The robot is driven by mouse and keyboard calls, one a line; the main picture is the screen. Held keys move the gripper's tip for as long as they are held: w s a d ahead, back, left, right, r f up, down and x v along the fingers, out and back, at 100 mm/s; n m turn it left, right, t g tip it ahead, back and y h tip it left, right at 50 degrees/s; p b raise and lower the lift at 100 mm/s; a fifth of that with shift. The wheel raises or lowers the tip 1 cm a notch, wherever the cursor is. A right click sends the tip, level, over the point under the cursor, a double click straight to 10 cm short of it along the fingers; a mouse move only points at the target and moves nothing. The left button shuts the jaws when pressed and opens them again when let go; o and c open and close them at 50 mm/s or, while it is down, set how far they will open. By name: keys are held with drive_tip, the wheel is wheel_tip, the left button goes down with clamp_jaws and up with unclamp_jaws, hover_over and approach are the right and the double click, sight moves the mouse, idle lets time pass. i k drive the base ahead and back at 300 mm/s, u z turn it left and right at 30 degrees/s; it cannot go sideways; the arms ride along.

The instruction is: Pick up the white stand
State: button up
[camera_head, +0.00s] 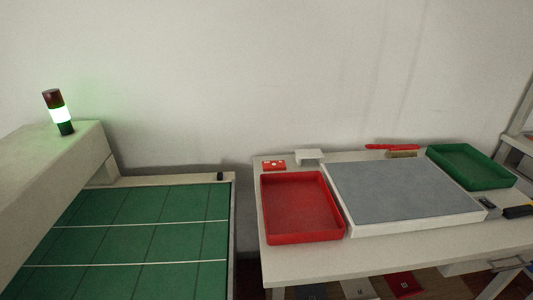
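A small white stand (309,157) is at the back edge of the white table, against the wall, behind the red tray. It looks like a low block with a flat top and a shadowed underside. My gripper is not in this view, so I cannot see whether it is open or shut.
Left of the stand lies a small red box (273,165). In front are a red tray (264,222) and a grey-topped white board (400,188). A red-handled brush (400,152) and green tray (470,167) are to the right. A green gridded surface (145,235) is left, past a gap.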

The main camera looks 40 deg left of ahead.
sight(301, 154)
drive_tip(key=u, duration=0.95)
drive_tip(key=i, duration=0.95)
drive_tip(key=u, duration=0.7)
